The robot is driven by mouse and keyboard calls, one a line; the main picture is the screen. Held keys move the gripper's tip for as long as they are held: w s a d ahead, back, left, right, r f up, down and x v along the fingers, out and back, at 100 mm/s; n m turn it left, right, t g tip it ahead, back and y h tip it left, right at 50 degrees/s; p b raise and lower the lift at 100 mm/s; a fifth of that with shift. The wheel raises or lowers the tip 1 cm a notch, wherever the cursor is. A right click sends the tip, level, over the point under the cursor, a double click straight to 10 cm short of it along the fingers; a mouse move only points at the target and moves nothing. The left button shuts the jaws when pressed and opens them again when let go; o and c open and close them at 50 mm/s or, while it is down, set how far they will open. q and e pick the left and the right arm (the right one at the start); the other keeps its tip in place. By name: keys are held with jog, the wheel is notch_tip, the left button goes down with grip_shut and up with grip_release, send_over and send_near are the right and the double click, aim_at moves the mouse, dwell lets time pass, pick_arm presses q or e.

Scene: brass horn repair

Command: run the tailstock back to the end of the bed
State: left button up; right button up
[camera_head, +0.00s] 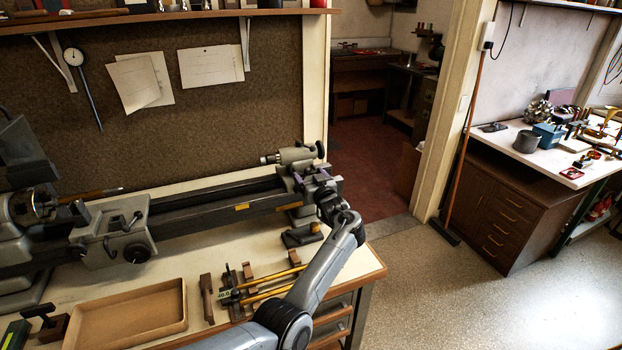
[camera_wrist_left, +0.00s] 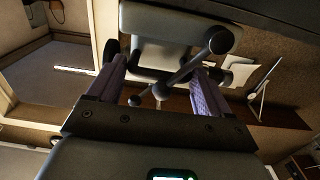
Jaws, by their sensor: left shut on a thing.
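The grey tailstock (camera_head: 291,158), with a dark handwheel (camera_head: 320,149), sits upright on the right end of the lathe bed (camera_head: 205,208). My left gripper (camera_head: 316,174) is at its near side, by the bed's right end. In the left wrist view, the purple-padded fingers (camera_wrist_left: 159,70) stand apart on either side of the grey tailstock body (camera_wrist_left: 160,52) and are shut on it. A ball-ended lever (camera_wrist_left: 190,66) crosses between them. The exact contact is partly hidden. My right gripper is in neither view.
The headstock (camera_head: 30,212) and carriage (camera_head: 112,232) are at the left, with bare bed between carriage and tailstock. A shallow wooden tray (camera_head: 130,312) and several small tools (camera_head: 245,283) lie in front on the bench (camera_head: 362,262). Floor and doorway are to the right.

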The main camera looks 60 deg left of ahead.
pick_arm(q)
jog(key=o, duration=1.2)
jog(key=p+v, duration=0.1)
jog(key=v, duration=0.9)
jog(key=shift+s+d, duration=0.1)
jog(key=shift+d, duration=0.25)
